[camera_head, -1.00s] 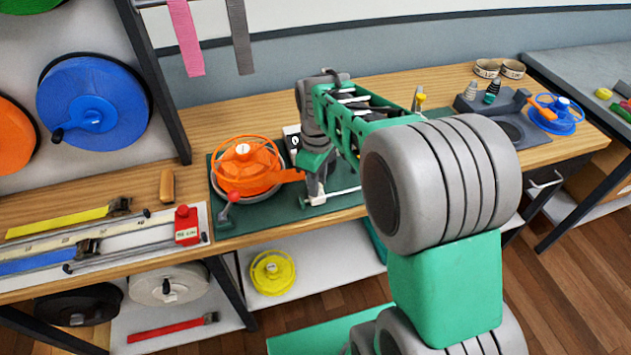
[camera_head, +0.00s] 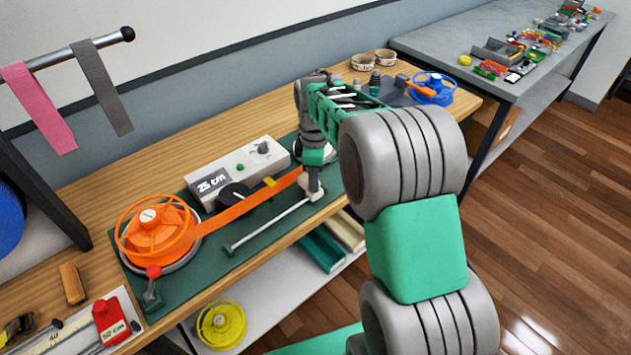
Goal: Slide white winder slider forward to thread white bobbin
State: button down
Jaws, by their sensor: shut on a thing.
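My gripper (camera_head: 313,186) points down at the right end of the winder and is shut on the white slider (camera_head: 312,194), which it partly covers. The slider sits by the upper right end of the light metal rail (camera_head: 268,226). An orange strap (camera_head: 250,202) runs from the orange reel (camera_head: 157,232) at the left to the slider. A pale round part (camera_head: 329,155), perhaps the white bobbin, shows just behind my gripper; most of it is hidden, and I cannot tell whether the strap touches it.
A white control box (camera_head: 238,165) reading 25 cm stands behind the strap on the green base (camera_head: 200,281). A red-knobbed lever (camera_head: 152,285) is beside the orange reel. A blue reel (camera_head: 433,88) stands farther right. A yellow reel (camera_head: 221,325) is on the shelf below.

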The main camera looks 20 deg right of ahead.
jog(key=shift+w+d, duration=0.15)
jog(key=shift+d, duration=0.05)
jog(key=shift+r, duration=0.1)
jog(key=c, duration=1.3)
grip_release()
jog(key=shift+d, duration=0.15)
jog(key=shift+c, duration=0.2)
jog(key=shift+o, duration=1.1)
notch_tip(320, 180, up, 8)
jog(key=shift+f+b, duration=0.15)
jog(key=shift+b, duration=0.25)
